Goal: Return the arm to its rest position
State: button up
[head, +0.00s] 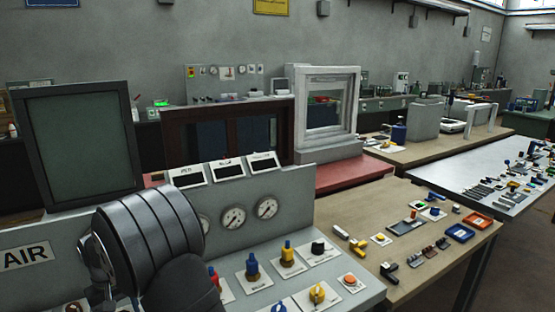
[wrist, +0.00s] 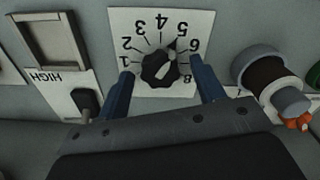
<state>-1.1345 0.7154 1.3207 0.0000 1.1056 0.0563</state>
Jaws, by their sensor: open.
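My gripper (wrist: 163,78) shows in the wrist view with its two blue fingers spread apart. It is open and holds nothing. A black rotary knob (wrist: 157,72) on a white numbered plate (wrist: 148,22) lies between the fingers in the picture, with a gap on each side. I cannot tell how far the fingertips are from the panel. In the head view, part of my arm (head: 150,235) fills the lower left, in front of the grey console; my fingers are hidden there.
In the wrist view, a black switch (wrist: 87,103) by a HIGH label sits left and a dark round knob (wrist: 268,80) right. In the head view, the console (head: 300,195) carries gauges and coloured knobs. A wooden table (head: 420,262) with small parts stands right.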

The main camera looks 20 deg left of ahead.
jog(key=n, duration=0.5)
jog(key=shift+r+n, duration=0.3)
jog(key=shift+r, duration=1.2)
jog(key=o, duration=0.8)
jog(key=shift+o, duration=0.2)
jog(key=s+d+r+n, duration=0.3)
jog(key=s+d+r, duration=0.1)
jog(key=r, duration=0.3)
jog(key=s+d+r+n, duration=0.3)
jog(key=s+d+r, duration=0.1)
jog(key=r, duration=0.4)
jog(key=s+d+r+n, duration=0.3)
jog(key=s+d+r, duration=0.1)
jog(key=r, duration=0.3)
notch_tip(320, 180, down, 10)
